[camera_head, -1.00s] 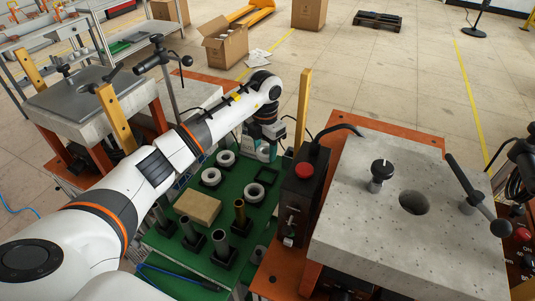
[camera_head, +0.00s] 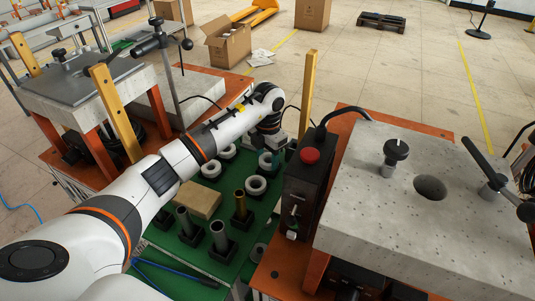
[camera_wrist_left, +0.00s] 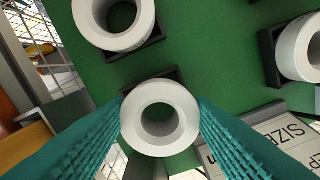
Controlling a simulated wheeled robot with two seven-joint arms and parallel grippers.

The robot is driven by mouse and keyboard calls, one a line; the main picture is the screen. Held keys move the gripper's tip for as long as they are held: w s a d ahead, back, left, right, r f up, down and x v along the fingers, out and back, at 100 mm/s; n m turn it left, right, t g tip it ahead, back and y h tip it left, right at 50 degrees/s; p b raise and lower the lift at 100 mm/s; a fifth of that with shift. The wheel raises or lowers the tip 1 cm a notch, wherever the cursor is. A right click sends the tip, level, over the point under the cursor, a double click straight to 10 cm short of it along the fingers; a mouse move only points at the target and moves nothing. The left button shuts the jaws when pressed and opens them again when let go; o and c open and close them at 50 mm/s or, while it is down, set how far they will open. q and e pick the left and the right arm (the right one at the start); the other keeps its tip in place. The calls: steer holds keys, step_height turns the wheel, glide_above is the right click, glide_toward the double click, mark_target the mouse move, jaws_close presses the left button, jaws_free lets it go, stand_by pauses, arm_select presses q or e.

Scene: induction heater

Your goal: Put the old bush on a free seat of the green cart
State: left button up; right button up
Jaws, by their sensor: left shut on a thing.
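My left gripper (camera_head: 273,150) is at the far right corner of the green cart (camera_head: 188,258). Its teal fingers are shut on a pale ring-shaped bush (camera_wrist_left: 160,146), one finger on each side; the bush also shows in the head view (camera_head: 266,160). In the left wrist view a black square seat (camera_wrist_left: 150,82) lies directly behind this bush, lined up with it. I cannot tell whether the bush touches the seat. Other pale rings (camera_head: 256,185) (camera_head: 211,169) (camera_head: 227,152) sit in seats nearby. My right gripper is out of view.
Several upright metal cylinders (camera_head: 219,236) and a tan block (camera_head: 198,200) occupy the cart's nearer part. A black control box with a red button (camera_head: 310,156) and a yellow post (camera_head: 308,90) stand close right of my gripper. A stone-topped station (camera_head: 450,220) is at the right.

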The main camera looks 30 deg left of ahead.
arm_select(q)
steer(key=shift+f, duration=0.3)
stand_by(0.5)
steer(key=shift+f+b, duration=0.4)
steer(key=o, duration=1.2)
steer(key=shift+c, duration=0.2)
step_height(320, 180, up, 12)
steer(key=b, duration=0.1)
